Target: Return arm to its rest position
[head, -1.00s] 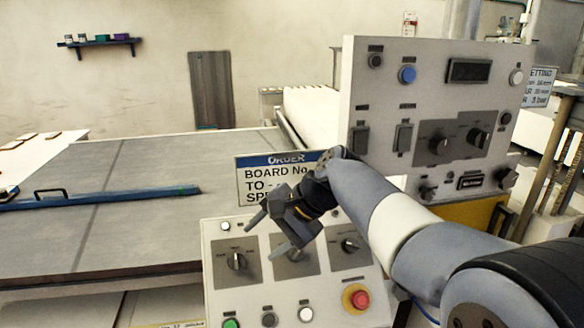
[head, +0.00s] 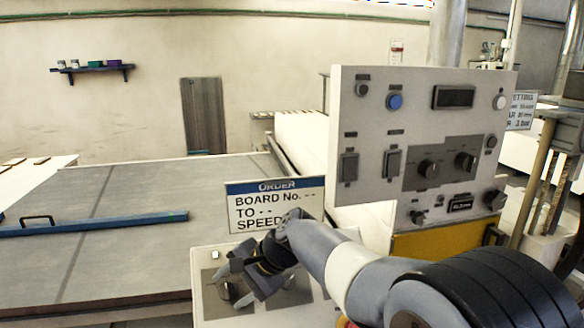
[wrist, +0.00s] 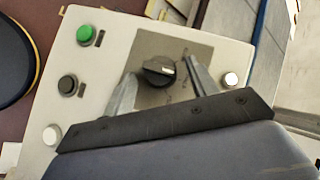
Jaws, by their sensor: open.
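My gripper (head: 236,281) is in front of the sloped control panel (head: 207,257) in the head view, its fingers over the panel's left part. It is open and holds nothing that I can see. In the wrist view my gripper (wrist: 160,82) has its two fingers apart, with a black rotary knob (wrist: 158,71) showing between them. I cannot tell how far the fingertips are from the knob. My forearm hides much of the panel's right side in the head view.
An upright panel (head: 345,105) with knobs and a display stands behind my arm. An order sign (head: 275,205) stands behind my gripper. A wide table (head: 120,215) with a blue bar (head: 110,223) lies left. A green button (wrist: 84,35) shows in the wrist view.

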